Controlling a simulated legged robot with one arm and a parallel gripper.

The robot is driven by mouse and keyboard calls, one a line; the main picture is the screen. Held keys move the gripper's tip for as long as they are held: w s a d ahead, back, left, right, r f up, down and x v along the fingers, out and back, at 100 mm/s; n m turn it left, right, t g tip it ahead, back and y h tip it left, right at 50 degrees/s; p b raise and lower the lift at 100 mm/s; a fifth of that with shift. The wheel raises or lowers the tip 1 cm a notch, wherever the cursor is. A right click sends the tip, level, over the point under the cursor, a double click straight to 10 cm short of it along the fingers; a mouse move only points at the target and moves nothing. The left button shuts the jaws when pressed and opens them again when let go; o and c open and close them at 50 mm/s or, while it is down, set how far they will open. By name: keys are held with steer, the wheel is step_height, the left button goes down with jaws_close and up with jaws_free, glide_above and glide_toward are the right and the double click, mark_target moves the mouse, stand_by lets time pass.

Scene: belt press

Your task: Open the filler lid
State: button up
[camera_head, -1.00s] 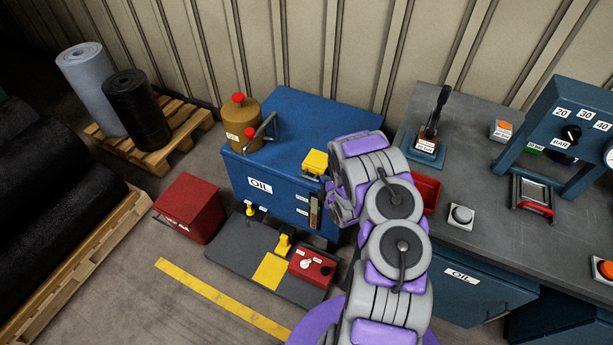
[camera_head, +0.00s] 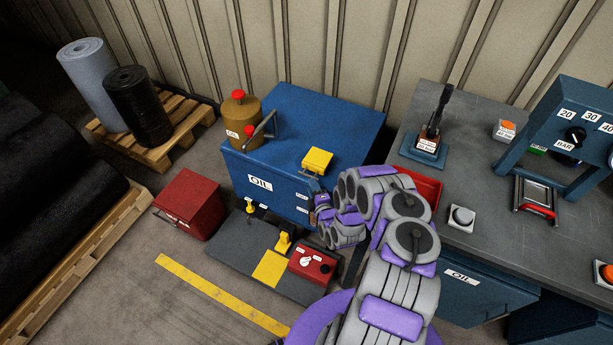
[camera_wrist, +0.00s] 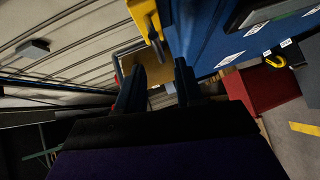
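The yellow filler lid (camera_head: 317,160) lies flat on the front right part of the blue oil tank's top (camera_head: 340,115) and looks closed. A thin handle shows at its front edge. In the wrist view the yellow lid (camera_wrist: 143,12) is at the top, ahead of the fingers. My gripper (camera_wrist: 158,82) is open, its two dark fingers apart with nothing between them. In the head view my gripper (camera_head: 318,208) is at the tank's front right corner, below the lid. Its fingers are largely hidden there by my arm.
A brown oil can (camera_head: 239,112) with red caps and a lever stand on the tank's left. A red box (camera_head: 190,205) and a pedal platform (camera_head: 240,242) are on the floor in front. The grey bench (camera_head: 480,150) with a red tray is at right.

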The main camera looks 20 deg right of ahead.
mark_target(307, 175)
steer(key=shift+w+d+f+b, duration=0.1)
steer(key=shift+w+f+b, duration=0.1)
steer(key=shift+w, duration=1.05)
steer(key=shift+w+d+f+b, duration=0.15)
steer(key=shift+w, duration=1.05)
steer(key=shift+w+d+f+b, duration=0.1)
steer(key=shift+w+f+b, duration=0.1)
steer(key=shift+w, duration=1.05)
steer(key=shift+c, duration=0.2)
jaws_close()
steer(key=shift+s, duration=0.1)
